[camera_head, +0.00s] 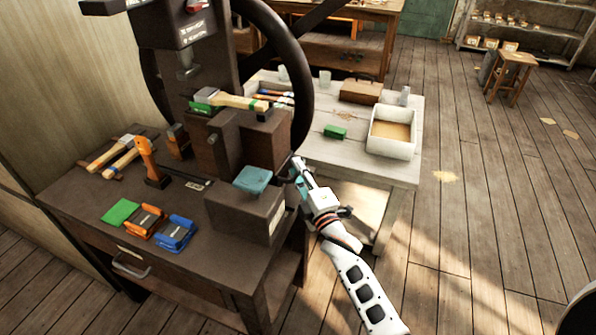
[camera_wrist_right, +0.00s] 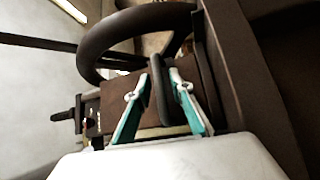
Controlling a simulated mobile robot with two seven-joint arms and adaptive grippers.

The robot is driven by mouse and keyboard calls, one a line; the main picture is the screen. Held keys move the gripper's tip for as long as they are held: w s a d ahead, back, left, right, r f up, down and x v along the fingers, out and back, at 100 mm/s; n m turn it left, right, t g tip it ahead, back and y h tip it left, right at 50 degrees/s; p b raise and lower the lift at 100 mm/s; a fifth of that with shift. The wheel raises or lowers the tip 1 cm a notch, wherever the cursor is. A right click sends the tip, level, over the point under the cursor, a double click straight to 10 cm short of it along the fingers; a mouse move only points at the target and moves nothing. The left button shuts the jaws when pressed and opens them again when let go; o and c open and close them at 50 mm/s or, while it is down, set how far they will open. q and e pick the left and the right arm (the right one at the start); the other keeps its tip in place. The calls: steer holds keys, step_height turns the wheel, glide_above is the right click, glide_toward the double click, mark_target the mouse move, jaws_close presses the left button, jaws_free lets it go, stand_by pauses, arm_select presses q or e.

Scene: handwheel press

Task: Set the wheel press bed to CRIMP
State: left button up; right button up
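The wheel press (camera_head: 225,140) stands on a dark bench, with a head block carrying small white lettering (camera_head: 195,30) that I cannot read fully. Its large dark handwheel (camera_head: 306,75) stands upright on the press's right side. My right gripper (camera_head: 296,168) is at the wheel's lower right rim, beside the bench. In the right wrist view the rim (camera_wrist_right: 95,45) curves at upper left. No CRIMP mark is legible. My left gripper is out of view.
A teal pad (camera_head: 253,180) lies on the front block. A white table (camera_head: 345,155) with a tray (camera_head: 393,130) stands behind. Floor at right is open.

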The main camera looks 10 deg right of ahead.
steer(key=v, duration=1.2)
stand_by(0.4)
